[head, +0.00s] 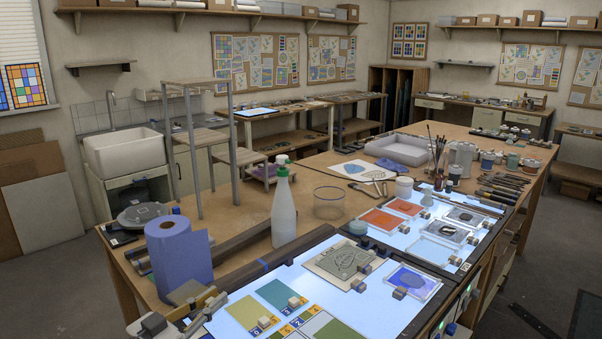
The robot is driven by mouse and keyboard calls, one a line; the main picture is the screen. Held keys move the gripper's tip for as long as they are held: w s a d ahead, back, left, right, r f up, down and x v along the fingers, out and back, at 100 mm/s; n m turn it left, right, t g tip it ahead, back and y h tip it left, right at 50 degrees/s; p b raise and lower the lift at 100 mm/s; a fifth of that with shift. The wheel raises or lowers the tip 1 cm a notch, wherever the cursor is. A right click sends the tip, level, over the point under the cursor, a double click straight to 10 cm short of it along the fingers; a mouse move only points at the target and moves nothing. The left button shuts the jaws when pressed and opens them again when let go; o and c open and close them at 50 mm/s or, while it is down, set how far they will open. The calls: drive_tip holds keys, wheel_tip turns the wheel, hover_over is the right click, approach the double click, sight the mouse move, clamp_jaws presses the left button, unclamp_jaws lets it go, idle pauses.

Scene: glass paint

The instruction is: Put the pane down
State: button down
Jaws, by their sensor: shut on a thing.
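My gripper is not in view, so what it holds cannot be seen. Several glass panes lie on the near lit table (385,318): a teal pane (277,294), an olive-yellow pane (246,311), a beige pane with a grey pattern (335,254) and a clear-edged pane with a violet-blue patch (405,276). More panes lie on the lit surface behind it, among them an orange-red pane (381,220), a second orange pane (405,207) and a pale blue pane (432,251). Small grey blocks sit against some panes. Which pane the task means cannot be told.
A white spray bottle (284,212) and a blue paper roll (180,256) stand at the left. A clear round dish (329,202), white tray (397,151), brush jar (437,161) and several pots crowd the back. Bare wood (250,203) shows left of the dish.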

sight(180, 298)
drive_tip(key=a+n+y, duration=0.1)
drive_tip(key=w+a+n+t+y, duration=0.1)
drive_tip(key=a, duration=0.1)
drive_tip(key=w+a+n+t+y, duration=0.1)
drive_tip(key=y, duration=0.1)
drive_tip(key=shift+a+r, duration=0.1)
drive_tip(key=shift+a, duration=0.15)
drive_tip(key=a+r+n+y, duration=0.1)
drive_tip(key=y, duration=0.1)
drive_tip(key=a+r+n+t+y, duration=0.1)
drive_tip(key=a+y, duration=0.1)
drive_tip(key=shift+w+a+n, duration=0.2)
drive_tip(key=shift+n, duration=0.1)
drive_tip(key=s+a+r+n+g+y, duration=0.2)
drive_tip(key=s+r+n+g+y, duration=0.1)
drive_tip(key=s+r+n+y, duration=0.75)
drive_tip(key=s+d+r+m+g+y, duration=0.1)
drive_tip(key=s+d+r+y, duration=0.2)
drive_tip(key=s+d+r, duration=0.7)
drive_tip(key=d+r, duration=0.1)
drive_tip(key=d, duration=0.3)
drive_tip(key=shift+r, duration=0.15)
drive_tip(key=shift+s+m, duration=0.1)
drive_tip(key=shift+m, duration=0.25)
